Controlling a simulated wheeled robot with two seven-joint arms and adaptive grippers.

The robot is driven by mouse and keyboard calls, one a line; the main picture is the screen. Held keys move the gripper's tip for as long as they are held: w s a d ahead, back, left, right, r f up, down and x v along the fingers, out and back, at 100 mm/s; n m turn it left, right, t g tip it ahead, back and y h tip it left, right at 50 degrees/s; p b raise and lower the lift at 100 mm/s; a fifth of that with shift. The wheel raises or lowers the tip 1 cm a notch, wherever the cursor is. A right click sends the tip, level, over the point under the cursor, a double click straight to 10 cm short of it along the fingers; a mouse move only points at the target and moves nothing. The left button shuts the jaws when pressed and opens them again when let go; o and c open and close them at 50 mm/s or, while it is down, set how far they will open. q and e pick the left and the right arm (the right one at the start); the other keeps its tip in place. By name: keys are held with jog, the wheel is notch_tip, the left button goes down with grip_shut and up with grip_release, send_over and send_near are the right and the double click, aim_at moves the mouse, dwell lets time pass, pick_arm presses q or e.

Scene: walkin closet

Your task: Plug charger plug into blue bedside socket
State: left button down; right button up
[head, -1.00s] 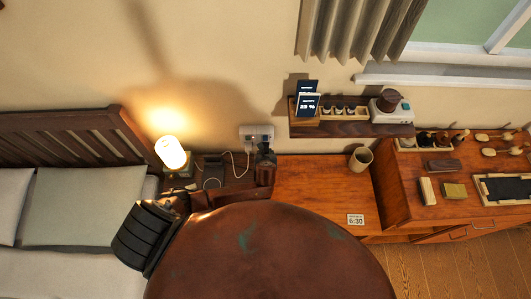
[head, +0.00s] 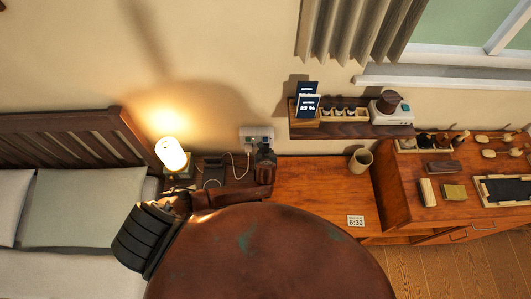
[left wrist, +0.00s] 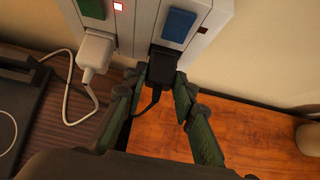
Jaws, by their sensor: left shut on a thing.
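The black charger plug (left wrist: 162,66) is between the fingers of my left gripper (left wrist: 158,85), which is shut on it. A black cable hangs from the plug. The plug is at the face of the white socket panel (left wrist: 146,22), directly below the blue tab (left wrist: 178,25); I cannot tell how deep its pins sit. A white plug (left wrist: 96,52) is in the panel below the green tab (left wrist: 90,8). In the head view the left gripper (head: 265,154) is just below the socket panel (head: 256,131) and hides the black plug. My right gripper is out of view.
A lit lamp (head: 171,154) stands left of the gripper beside the bed (head: 85,205). A wall shelf (head: 350,131) is up to the right. A cup (head: 360,160) stands on the wooden desktop (head: 305,195), which is mostly clear. A white cable (head: 240,163) loops left of the gripper.

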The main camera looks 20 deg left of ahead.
pick_arm(q)
jog(key=c, duration=1.6)
grip_release()
jog(key=shift+w+a, duration=0.1)
jog(key=shift+w, duration=0.1)
jog(key=shift+o, duration=0.5)
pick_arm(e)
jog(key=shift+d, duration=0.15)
pick_arm(q)
jog(key=shift+s, duration=0.1)
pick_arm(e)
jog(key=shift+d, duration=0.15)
pick_arm(q)
jog(key=v, duration=1.2)
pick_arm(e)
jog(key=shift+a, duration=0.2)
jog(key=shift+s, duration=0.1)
